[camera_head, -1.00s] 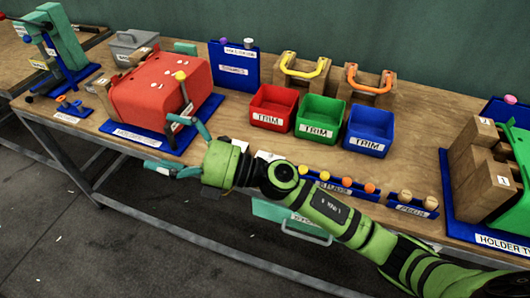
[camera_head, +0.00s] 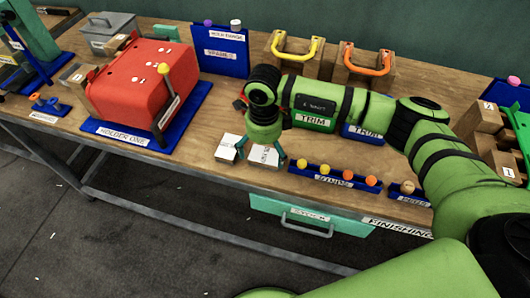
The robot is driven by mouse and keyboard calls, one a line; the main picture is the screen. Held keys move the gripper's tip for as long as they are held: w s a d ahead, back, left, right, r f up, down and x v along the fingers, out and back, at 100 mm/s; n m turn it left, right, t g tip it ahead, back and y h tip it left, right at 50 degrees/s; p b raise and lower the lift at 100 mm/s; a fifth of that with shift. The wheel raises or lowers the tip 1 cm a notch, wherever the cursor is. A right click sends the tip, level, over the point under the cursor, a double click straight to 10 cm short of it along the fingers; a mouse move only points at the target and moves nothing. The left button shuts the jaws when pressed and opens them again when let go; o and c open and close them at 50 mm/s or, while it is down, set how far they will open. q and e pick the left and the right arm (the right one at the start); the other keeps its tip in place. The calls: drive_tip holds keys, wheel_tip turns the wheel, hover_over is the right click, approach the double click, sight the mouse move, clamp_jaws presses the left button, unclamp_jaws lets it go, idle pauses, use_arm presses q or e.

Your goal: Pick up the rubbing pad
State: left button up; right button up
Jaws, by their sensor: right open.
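My right gripper (camera_head: 261,154) points down over the front middle of the table, its teal fingers apart. Between and just below the fingers is a small pale block (camera_head: 263,157) with a white top, partly hidden by the gripper. A second small pale block (camera_head: 228,148) lies just left of it. No readable label marks either block as the rubbing pad. I cannot tell whether the fingers touch the block. My left gripper is out of view.
The red press (camera_head: 140,85) on its blue holder base stands to the left. A blue rack (camera_head: 335,178) with several small balls lies to the right, near the front edge. My right arm covers much of the trim bins. A teal drawer (camera_head: 308,216) hangs below the table.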

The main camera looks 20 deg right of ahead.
sight(264, 158)
wheel_tip(264, 158, down, 2)
drive_tip(key=shift+s+f+p, duration=0.15)
drive_tip(key=shift+f+p, duration=0.05)
drive_tip(key=shift+p, duration=0.15)
drive_tip(key=shift+f, duration=0.5)
drive_tip(key=c, duration=1.2)
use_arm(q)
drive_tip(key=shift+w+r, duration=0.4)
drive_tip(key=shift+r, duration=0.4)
use_arm(e)
drive_tip(key=shift+r, duration=0.1)
